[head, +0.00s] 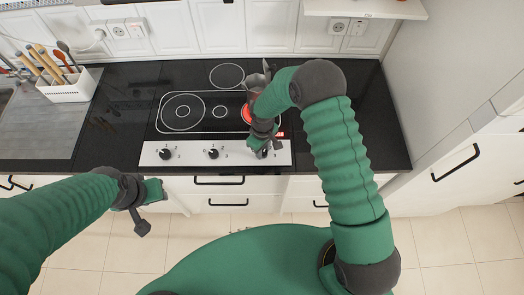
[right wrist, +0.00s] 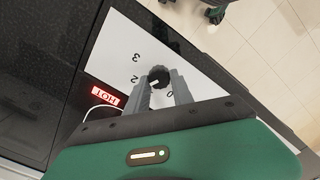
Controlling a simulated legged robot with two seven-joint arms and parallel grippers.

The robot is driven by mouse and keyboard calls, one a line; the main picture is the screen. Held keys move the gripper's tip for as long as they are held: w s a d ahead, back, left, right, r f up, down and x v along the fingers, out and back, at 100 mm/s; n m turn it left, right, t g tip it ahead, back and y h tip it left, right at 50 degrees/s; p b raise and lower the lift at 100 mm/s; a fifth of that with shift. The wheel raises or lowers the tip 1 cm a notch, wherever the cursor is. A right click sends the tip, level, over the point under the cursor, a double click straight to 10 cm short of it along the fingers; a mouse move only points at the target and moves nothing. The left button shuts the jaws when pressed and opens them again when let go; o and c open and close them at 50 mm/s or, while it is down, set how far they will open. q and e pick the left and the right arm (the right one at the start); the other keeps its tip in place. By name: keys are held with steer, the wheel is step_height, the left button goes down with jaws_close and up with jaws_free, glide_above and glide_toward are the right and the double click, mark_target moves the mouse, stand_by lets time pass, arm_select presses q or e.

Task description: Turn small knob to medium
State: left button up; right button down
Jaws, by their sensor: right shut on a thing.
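A black knob (right wrist: 159,75) sits on the pale control panel (right wrist: 118,60) in the right wrist view. Its white mark points down-left, between the printed 2 and 0; a finger covers the dial there. My right gripper (right wrist: 163,88) has a finger on either side of the knob and is shut on it. In the head view my right gripper (head: 266,146) is at the right end of the panel (head: 238,158), largely hiding this knob. My left gripper (head: 149,207) is away from the panel, in front of the drawers; its opening is unclear.
Two other knobs (head: 165,154) (head: 213,154) sit further left. A metal pot (head: 256,83) stands on a red-glowing burner, partly behind my right arm. A red HOT sign (right wrist: 105,97) is lit. A utensil holder (head: 70,88) stands at left.

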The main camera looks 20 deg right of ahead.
steer(key=shift+w+r+m+b, duration=0.15)
steer(key=shift+m+b, duration=0.2)
steer(key=shift+m, duration=0.85)
steer(key=c, duration=1.1)
jaws_free()
step_height(320, 180, up, 17)
steer(key=b, duration=0.2)
steer(key=shift+f+b, duration=0.2)
steer(key=shift+b, duration=0.1)
